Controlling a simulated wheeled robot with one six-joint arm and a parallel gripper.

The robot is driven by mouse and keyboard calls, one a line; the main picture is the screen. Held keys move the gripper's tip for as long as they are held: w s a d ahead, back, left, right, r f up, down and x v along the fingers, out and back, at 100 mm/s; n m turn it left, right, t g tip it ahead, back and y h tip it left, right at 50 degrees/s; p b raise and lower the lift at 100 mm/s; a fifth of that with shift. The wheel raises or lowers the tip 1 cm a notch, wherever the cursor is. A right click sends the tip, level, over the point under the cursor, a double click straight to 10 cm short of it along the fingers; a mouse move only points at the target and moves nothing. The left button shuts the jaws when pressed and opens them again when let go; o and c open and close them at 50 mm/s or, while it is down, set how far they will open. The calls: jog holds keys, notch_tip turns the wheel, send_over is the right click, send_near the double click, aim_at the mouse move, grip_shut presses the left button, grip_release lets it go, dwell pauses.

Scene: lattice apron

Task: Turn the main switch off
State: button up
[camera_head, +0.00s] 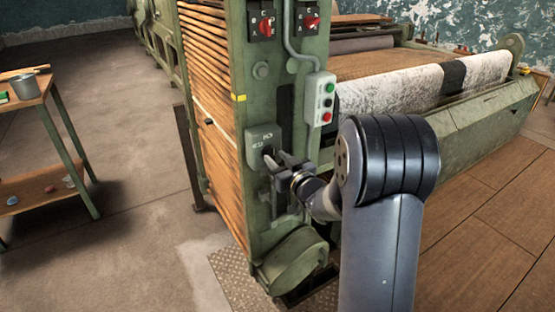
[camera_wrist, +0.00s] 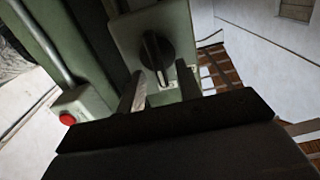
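A black rotary knob (camera_wrist: 157,50) with a white pointer line sits on a pale green switch box in the wrist view. The line points down in that picture, towards my gripper. In the head view the switch box (camera_head: 257,137) is on the green machine's end post, with small markings too small to read. My gripper (camera_head: 279,165) is right at the box and covers part of the knob. In the wrist view my gripper (camera_wrist: 161,90) is open, its two fingers apart below the knob. I cannot tell whether they touch it.
Two red rotary switches (camera_head: 265,25) (camera_head: 310,21) are higher on the post. A grey button box (camera_head: 320,99) with green, black and red buttons hangs to the right, fed by a conduit. A green-legged bench (camera_head: 50,120) stands left; the floor between is clear.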

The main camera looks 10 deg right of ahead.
jog(key=shift+w+a, duration=0.15)
jog(key=shift+w, duration=0.5)
jog(key=shift+s, duration=0.1)
jog(key=shift+r, duration=0.1)
grip_shut()
